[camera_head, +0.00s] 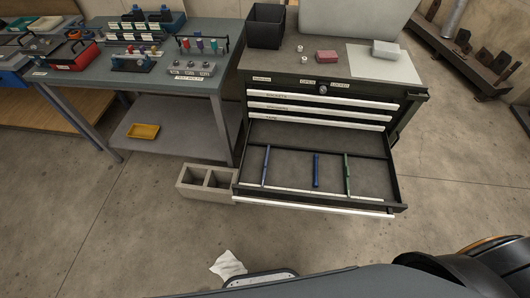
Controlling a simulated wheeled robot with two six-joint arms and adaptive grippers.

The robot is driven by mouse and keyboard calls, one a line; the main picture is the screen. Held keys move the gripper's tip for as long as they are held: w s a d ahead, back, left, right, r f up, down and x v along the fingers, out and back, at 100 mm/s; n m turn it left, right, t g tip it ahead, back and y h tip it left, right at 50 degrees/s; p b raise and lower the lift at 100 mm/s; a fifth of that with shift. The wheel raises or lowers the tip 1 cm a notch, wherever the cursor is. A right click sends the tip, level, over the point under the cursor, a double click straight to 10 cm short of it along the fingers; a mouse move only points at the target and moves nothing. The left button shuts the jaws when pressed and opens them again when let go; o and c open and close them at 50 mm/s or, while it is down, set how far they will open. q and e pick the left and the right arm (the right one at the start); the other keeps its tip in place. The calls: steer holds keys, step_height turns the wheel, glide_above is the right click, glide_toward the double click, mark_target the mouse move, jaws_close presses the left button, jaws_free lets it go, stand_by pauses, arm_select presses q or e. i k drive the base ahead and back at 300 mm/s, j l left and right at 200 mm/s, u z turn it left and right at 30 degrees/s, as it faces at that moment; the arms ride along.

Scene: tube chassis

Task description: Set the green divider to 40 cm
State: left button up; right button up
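The green divider (347,176) stands in the right part of the open bottom drawer (390,205) of a dark tool cabinet, running from back to front. A blue divider (316,170) is in the middle of the drawer and another blue divider (266,166) is at the left. A pale strip (330,195) runs along the drawer's front inside; any marks on it are too small to read. Neither of my grippers is in view.
Closed drawers with white fronts (318,107) sit above the open one. A concrete block (206,184) stands on the floor left of the drawer, close to it. A workbench (150,78) stands further left. A white cloth (228,265) lies on the floor. The floor right of the drawer is clear.

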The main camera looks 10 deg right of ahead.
mark_target(346, 167)
steer(key=z, duration=1.3)
